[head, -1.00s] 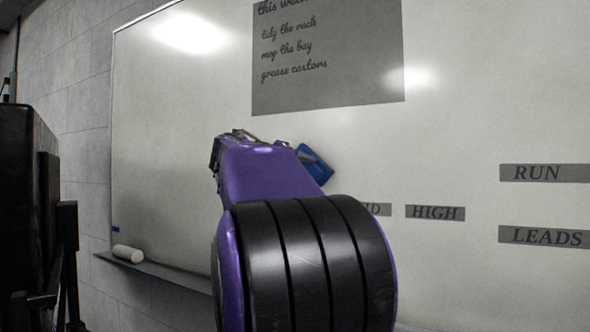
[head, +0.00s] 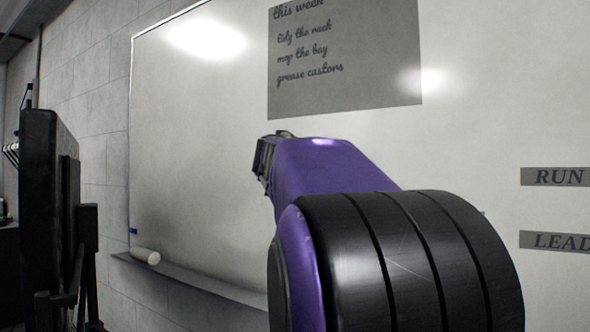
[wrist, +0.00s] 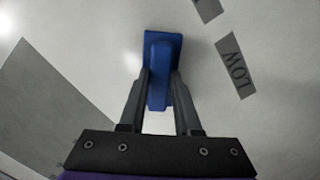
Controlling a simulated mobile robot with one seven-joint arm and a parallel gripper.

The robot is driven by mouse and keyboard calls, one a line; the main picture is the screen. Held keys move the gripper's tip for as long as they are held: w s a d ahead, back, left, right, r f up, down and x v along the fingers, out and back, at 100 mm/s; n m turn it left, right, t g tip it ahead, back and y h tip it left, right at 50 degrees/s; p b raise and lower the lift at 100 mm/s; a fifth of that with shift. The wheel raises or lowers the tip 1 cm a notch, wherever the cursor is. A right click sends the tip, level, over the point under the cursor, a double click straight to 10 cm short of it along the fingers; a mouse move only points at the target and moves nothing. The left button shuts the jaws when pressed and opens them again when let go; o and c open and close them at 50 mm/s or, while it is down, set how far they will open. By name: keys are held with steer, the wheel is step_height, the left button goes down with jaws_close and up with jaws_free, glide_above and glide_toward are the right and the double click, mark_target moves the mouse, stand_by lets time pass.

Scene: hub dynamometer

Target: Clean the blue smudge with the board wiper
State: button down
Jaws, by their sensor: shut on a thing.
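My gripper (wrist: 161,82) is shut on the handle of the blue board wiper (wrist: 160,50), seen in the wrist view between the two dark fingers. The wiper's wide blue head lies beyond the fingertips, towards the whiteboard; I cannot tell whether it touches. In the head view my purple wrist hides the wiper and stands in front of the whiteboard (head: 195,150), below the grey note. A small blue mark (head: 134,231) shows at the board's lower left edge; I cannot tell if it is the smudge. No other blue mark on the board is visible.
A ledge (head: 205,283) runs under the board, with a white cylinder (head: 146,256) at its left end. A dark machine (head: 48,190) stands at left.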

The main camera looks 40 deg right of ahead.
steer(key=w+a+p, duration=0.1)
steer(key=w+a, duration=0.2)
steer(key=w, duration=0.4)
steer(key=shift+w, duration=0.25)
stand_by(1.3)
steer(key=b+v, duration=0.1)
steer(key=v, duration=0.5)
steer(key=shift+s+f, duration=0.2)
stand_by(0.4)
steer(key=v, duration=0.3)
steer(key=shift+s+f, duration=0.1)
steer(key=shift+f, duration=0.1)
stand_by(0.4)
